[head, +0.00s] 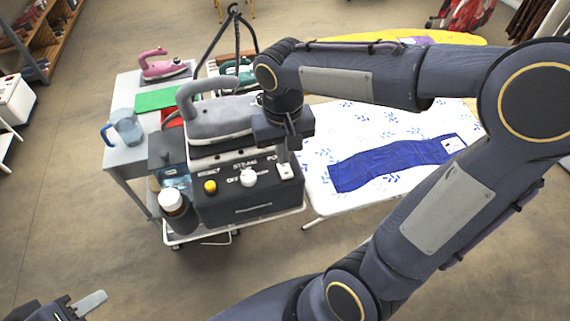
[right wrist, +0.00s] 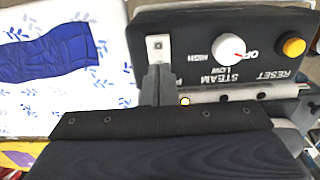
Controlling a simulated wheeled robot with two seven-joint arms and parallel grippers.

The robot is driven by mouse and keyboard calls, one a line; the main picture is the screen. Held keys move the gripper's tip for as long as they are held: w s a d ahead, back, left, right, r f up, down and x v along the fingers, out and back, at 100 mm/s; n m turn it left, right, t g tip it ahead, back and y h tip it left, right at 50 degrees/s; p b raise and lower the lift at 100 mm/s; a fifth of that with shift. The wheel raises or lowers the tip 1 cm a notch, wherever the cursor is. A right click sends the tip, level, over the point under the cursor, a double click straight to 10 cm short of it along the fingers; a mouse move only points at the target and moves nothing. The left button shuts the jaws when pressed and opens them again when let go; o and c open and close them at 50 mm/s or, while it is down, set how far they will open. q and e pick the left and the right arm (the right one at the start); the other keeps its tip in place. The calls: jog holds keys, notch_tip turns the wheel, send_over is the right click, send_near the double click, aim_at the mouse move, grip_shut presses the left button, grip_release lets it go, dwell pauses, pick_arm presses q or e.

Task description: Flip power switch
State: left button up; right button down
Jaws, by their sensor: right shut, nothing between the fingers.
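In the right wrist view the switch (right wrist: 158,43) shows a pale rocker with a small dark mark. My right gripper (head: 292,148) is shut and empty, pointing down over that end of the panel. In the right wrist view its fingertips (right wrist: 157,70) are right beside the switch; I cannot tell whether they touch it. My left gripper (head: 82,306) is low at the left, partly cut off, away from the station.
The panel also has a white steam knob (head: 248,177) and a yellow reset button (head: 210,187). A grey iron (head: 215,120) rests on the station. An ironing board with blue cloth (head: 390,163) lies to the right.

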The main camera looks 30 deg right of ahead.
notch_tip(320, 180, up, 6)
jog(key=p, duration=0.4)
jog(key=shift+f, duration=0.2)
dwell(0.4)
jog(key=s+a+f+n+t+y, duration=0.1)
jog(key=s+t+y, duration=0.2)
jog(key=s, duration=0.8)
jog(key=t, duration=0.2)
jog(key=shift+s+t+y, duration=0.3)
jog(key=shift+s+y, duration=0.1)
jog(key=c, duration=2.1)
grip_release()
